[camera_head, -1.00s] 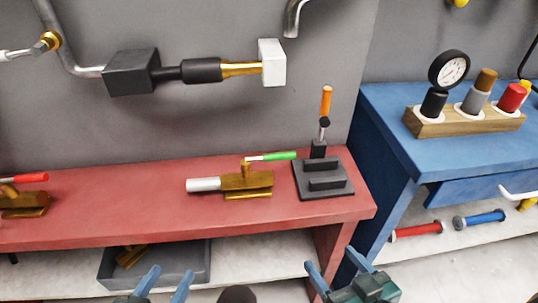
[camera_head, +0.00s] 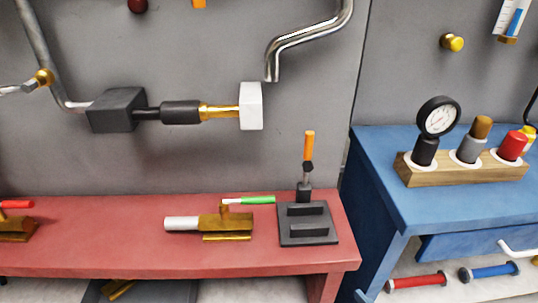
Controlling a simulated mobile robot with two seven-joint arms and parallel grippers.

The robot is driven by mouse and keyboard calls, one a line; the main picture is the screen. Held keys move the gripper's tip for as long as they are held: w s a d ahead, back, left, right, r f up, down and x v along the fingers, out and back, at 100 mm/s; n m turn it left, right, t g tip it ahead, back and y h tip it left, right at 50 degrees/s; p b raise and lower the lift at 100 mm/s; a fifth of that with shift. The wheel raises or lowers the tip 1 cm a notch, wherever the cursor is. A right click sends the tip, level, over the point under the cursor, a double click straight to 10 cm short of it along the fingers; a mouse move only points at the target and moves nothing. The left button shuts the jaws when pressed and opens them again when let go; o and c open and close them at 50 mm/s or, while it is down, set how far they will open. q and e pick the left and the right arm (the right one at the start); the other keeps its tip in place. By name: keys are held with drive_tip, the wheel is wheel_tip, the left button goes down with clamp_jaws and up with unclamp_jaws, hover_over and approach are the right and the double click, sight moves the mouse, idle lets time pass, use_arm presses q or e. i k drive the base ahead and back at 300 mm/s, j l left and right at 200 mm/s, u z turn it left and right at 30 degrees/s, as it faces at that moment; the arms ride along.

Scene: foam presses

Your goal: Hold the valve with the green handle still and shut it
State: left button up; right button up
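The valve with the green handle (camera_head: 258,200) lies on the red bench. Its brass body (camera_head: 226,224) has a white cylindrical end (camera_head: 182,223) pointing left. The green handle sits on a brass stem above the body and points right, roughly in line with the body. Its tip reaches close to a black stepped block. Neither of my grippers shows in the head view now, and nothing of mine touches the valve.
The red bench (camera_head: 90,235) also holds a red-handled valve (camera_head: 16,222) at far left and the black block (camera_head: 307,224) with an orange-topped lever. A blue bench (camera_head: 385,180) stands right. A grey bin (camera_head: 95,292) is below. Bench space left of the valve is clear.

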sight(256, 200)
drive_tip(key=l+u, duration=0.1)
drive_tip(key=l, duration=1.4)
